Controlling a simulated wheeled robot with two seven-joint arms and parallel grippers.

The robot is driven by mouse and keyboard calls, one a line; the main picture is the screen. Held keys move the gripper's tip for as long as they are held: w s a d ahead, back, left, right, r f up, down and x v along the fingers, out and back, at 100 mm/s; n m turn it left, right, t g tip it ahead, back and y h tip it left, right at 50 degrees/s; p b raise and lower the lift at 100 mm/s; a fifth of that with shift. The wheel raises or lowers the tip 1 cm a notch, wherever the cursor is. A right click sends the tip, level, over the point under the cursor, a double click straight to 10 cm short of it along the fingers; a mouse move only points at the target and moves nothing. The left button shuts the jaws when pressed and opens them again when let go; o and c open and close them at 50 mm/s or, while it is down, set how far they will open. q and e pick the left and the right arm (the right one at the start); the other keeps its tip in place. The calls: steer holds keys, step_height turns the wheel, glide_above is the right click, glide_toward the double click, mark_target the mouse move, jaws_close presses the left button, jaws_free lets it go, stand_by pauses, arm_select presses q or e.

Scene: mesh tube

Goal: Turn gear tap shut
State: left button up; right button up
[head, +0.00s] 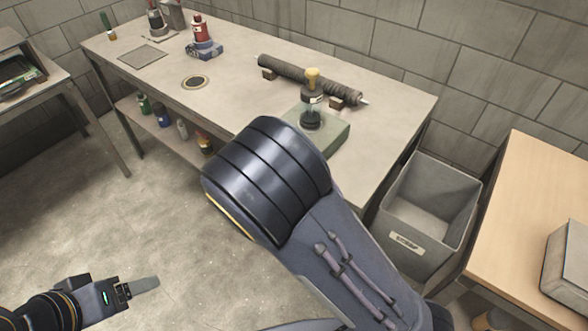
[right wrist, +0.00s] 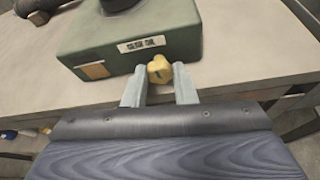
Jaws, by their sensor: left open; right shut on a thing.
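In the head view my right arm hides that gripper and the tap. My left gripper (head: 138,288) is open and empty over the floor at the lower left, far from the box.
A dark mesh roll (head: 310,80) lies on blocks behind the box on the workbench (head: 240,95). A red bottle (head: 200,32) stands in a blue holder farther left. A grey bin (head: 425,205) is right of the bench, beside a wooden table (head: 530,205). Several bottles fill the lower shelf.

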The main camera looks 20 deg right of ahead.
steer(key=shift+m+b, duration=0.5)
steer(key=shift+b, duration=0.25)
steer(key=o, duration=0.7)
steer(key=shift+s, duration=0.1)
steer(key=shift+t+y, duration=0.3)
steer(key=v, duration=0.7)
steer(key=shift+s+a+p, duration=0.25)
steer(key=shift+a+p, duration=0.05)
steer(key=shift+p, duration=0.05)
steer(key=shift+r, duration=0.15)
